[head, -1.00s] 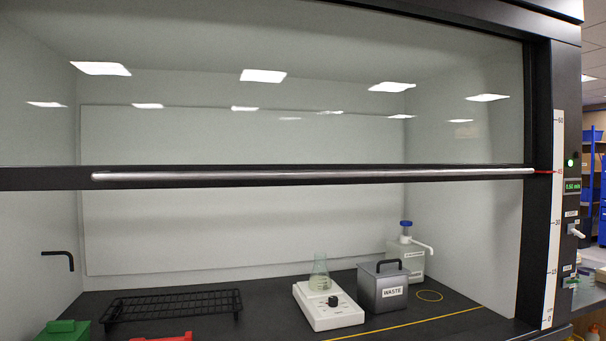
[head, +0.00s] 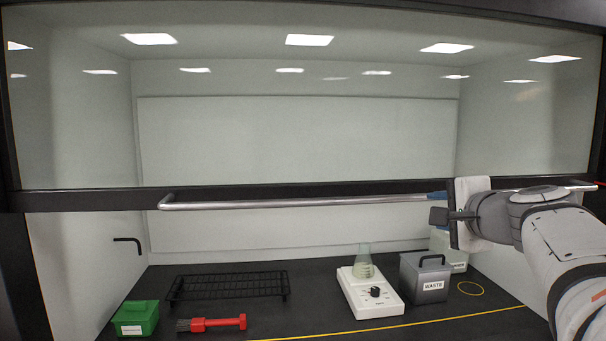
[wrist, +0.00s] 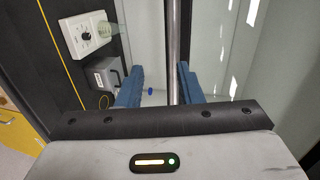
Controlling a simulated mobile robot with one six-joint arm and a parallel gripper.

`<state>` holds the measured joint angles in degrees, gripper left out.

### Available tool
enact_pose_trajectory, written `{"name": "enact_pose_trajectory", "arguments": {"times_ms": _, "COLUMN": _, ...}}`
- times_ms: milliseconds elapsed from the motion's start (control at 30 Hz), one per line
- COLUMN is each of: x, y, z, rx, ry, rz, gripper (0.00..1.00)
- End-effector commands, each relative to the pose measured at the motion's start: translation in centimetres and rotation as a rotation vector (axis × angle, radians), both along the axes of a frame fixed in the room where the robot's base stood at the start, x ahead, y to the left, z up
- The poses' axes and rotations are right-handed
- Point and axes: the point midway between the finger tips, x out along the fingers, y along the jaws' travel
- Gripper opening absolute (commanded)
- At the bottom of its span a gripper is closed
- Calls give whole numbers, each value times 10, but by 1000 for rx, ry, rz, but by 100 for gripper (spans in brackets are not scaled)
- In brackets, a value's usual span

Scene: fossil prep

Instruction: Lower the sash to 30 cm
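The sash (head: 90,199) is a wide glass pane with a dark lower rail, hanging partway down over the hood opening. A long silver handle bar (head: 300,204) runs along that rail. My gripper (head: 438,206) is at the right part of the bar. In the wrist view, the bar (wrist: 174,50) passes between the two blue fingers of my gripper (wrist: 159,78). The fingers stand apart, with a clear gap on the left side and the bar close to the right finger. The height scale is out of view; a bit of red pointer (head: 599,183) shows at the right edge.
Inside the hood stand a black rack (head: 228,284), a green box (head: 135,318), a red-handled brush (head: 215,323), a white stirrer (head: 370,295) with a flask (head: 364,262), and a grey waste box (head: 425,280). A bottle behind is partly hidden by my arm.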

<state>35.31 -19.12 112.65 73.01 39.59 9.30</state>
Motion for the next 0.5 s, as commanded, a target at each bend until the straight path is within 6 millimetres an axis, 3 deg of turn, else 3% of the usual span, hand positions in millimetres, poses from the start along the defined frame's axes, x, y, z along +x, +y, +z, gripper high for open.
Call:
{"name": "enact_pose_trajectory", "arguments": {"times_ms": 33, "x": 0, "y": -7, "z": 12, "rx": 16, "ry": -21, "rz": -19, "gripper": 33}}
{"name": "enact_pose_trajectory", "arguments": {"times_ms": 100, "x": 4, "y": -10, "z": 17, "rx": 30, "ry": -36, "rz": -29, "gripper": 33}}
{"name": "enact_pose_trajectory", "arguments": {"times_ms": 500, "x": 61, "y": -8, "z": 5, "rx": 33, "ry": -37, "rz": -29, "gripper": 33}}
